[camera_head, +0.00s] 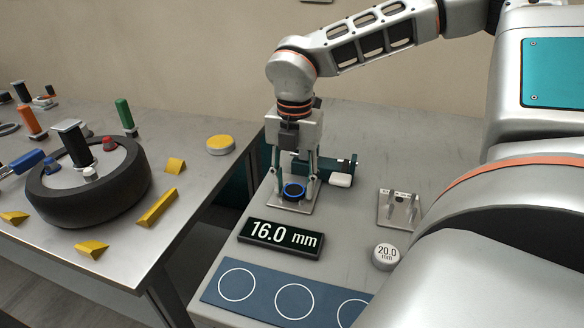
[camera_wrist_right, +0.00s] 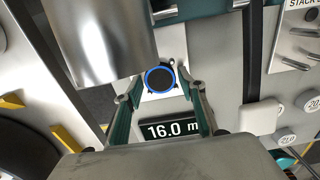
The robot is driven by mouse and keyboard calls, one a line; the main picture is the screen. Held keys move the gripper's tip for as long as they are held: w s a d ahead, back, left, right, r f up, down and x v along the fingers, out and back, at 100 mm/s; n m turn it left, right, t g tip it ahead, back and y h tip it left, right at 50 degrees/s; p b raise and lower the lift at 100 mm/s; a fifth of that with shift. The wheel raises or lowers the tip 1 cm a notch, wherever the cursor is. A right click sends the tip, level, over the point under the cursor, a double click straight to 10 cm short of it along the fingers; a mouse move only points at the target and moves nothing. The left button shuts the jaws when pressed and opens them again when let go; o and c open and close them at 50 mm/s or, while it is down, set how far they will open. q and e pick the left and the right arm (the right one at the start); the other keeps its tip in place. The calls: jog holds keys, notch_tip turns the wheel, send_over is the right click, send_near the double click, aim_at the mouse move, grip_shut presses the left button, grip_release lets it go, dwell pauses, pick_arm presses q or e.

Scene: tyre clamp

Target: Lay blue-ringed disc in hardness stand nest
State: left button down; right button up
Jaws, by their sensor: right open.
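The blue-ringed disc (camera_head: 293,189) is dark with a blue rim. It lies low over the pale metal plate of a small stand (camera_head: 294,207) on the right bench; its exact seating in a nest cannot be told. It also shows in the wrist view (camera_wrist_right: 160,80), flat, with pale plate around it. My right gripper (camera_head: 299,187) points down over the stand, its open fingers on either side of the disc. In the wrist view a gap shows between the right gripper's fingertips (camera_wrist_right: 160,88) and the disc. My left gripper is out of view.
A display (camera_head: 281,238) reading 16.0 mm stands in front. A blue mat (camera_head: 265,301) with white circles lies nearer. A 20.0 mm puck (camera_head: 386,257), a pronged metal rack (camera_head: 399,209) and a white block (camera_head: 340,181) are to the right. A tyre (camera_head: 96,194) lies on the left table.

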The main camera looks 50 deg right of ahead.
aim_at(294, 190)
jog(key=shift+c, duration=0.3)
jog(key=c, duration=0.8)
jog(key=shift+o, duration=0.2)
